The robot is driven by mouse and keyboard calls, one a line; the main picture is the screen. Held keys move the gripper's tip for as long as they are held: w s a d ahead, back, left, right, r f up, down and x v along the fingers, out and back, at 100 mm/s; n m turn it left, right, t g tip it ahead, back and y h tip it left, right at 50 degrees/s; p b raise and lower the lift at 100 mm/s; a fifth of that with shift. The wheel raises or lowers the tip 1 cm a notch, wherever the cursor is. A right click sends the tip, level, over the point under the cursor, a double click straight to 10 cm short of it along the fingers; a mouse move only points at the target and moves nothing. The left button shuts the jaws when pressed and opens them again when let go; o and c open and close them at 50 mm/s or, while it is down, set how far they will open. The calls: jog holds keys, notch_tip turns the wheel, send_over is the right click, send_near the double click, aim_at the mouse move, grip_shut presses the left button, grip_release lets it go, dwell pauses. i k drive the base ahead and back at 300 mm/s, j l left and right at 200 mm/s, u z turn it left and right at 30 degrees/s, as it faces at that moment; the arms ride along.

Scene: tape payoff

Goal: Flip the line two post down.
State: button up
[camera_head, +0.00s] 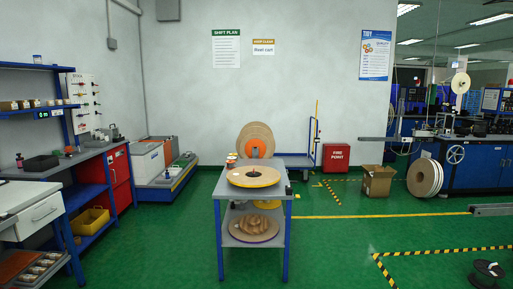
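No post marked as line two can be made out from here. At the right, a blue workbench machine (478,163) carries an upright with a pale reel (460,83) on top. A thin grey bar (385,138) sticks out level to its left. A large pale reel (425,178) stands on edge at the machine's front left. Any small post or lever there is too small to tell. My gripper is not in view.
A blue-legged cart (252,190) with tape reels stands ahead in the middle. A black spool (487,272) lies front right. Benches line the left; green floor is open between.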

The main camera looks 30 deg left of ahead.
aim_at(400, 101)
jog(key=u, duration=1.2)
jog(key=i+j+u, duration=0.3)
jog(key=i+j, duration=0.15)
jog(key=i+j+u, duration=0.35)
jog(key=i, duration=0.15)
jog(key=i+j+u, duration=0.3)
jog(key=i, duration=0.25)
jog(key=i+u, duration=0.3)
jog(key=i, duration=0.2)
jog(key=i+z, duration=0.15)
jog(key=i, duration=0.4)
jog(key=i+z, duration=0.2)
jog(key=i, duration=0.35)
jog(key=i+j+z, duration=0.15)
jog(key=i, duration=0.4)
jog(key=i+j+z, duration=0.2)
jog(key=i, duration=0.35)
jog(key=i+l+z, duration=0.15)
jog(key=i+z, duration=0.7)
jog(key=i+j+z, duration=0.2)
jog(key=i+z, duration=0.25)
jog(key=i+j+z, duration=0.45)
jog(key=i+l, duration=0.1)
